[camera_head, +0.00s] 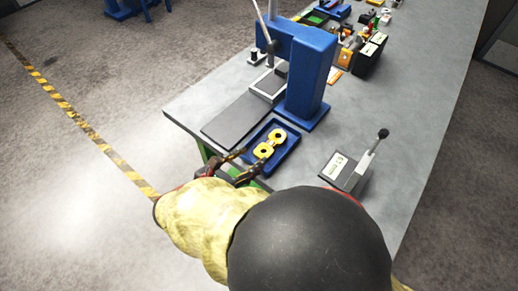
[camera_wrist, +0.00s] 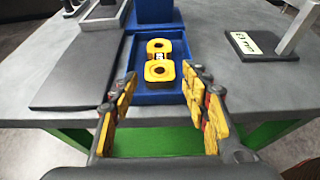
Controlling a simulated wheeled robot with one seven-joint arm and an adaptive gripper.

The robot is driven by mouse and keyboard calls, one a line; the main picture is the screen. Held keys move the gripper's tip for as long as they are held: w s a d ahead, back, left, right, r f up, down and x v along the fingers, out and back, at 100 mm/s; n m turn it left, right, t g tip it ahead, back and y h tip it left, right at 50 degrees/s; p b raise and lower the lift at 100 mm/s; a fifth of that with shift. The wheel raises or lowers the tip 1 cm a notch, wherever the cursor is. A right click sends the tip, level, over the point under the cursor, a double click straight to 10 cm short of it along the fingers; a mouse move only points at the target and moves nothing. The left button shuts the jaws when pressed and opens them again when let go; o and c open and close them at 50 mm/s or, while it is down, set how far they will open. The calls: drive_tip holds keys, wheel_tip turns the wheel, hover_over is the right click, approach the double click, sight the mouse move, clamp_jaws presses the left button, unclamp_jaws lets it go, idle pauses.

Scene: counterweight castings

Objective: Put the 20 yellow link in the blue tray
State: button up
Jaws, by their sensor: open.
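The yellow link (camera_head: 269,144) has two round holes and lies in the blue tray (camera_head: 289,152) on the grey bench. In the wrist view the link (camera_wrist: 159,73) lies inside the tray (camera_wrist: 183,68), with a small white label between its holes that seems to read 20. My gripper (camera_head: 237,165) is at the near edge of the tray, just in front of the link. In the wrist view my gripper (camera_wrist: 163,88) has its fingers spread wide on either side of the near end of the link. Nothing is between the fingertips, and they look apart from the link.
A blue press (camera_head: 306,75) stands right behind the tray. A dark flat plate (camera_head: 236,120) lies to its left. A block with a lever and a white label (camera_head: 346,171) stands to the right. Tools and boxes (camera_head: 366,52) crowd the far bench.

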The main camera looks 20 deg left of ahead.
drive_tip(key=shift+p+v, duration=0.45)
drive_tip(key=shift+v, duration=1.8)
drive_tip(key=w+d+r+m+g+h, duration=0.1)
drive_tip(key=w+d+r+m+g, duration=0.15)
drive_tip(key=d+m, duration=0.4)
drive_tip(key=w+d+r+m+g, duration=0.1)
drive_tip(key=d+m+g, duration=0.2)
drive_tip(key=d, duration=0.6)
drive_tip(key=w+d+r+m+g+h, duration=0.15)
drive_tip(key=d+m, duration=0.25)
drive_tip(key=d, duration=0.4)
drive_tip(key=s+d+r+m+y, duration=0.3)
drive_tip(key=s+d+r+m, duration=0.1)
drive_tip(key=d+m, duration=0.4)
drive_tip(key=s+d+r+m+y, duration=0.3)
drive_tip(key=d+m, duration=0.5)
drive_tip(key=m, duration=0.3)
drive_tip(key=shift+v, duration=1)
drive_tip(key=shift+s+d, duration=0.15)
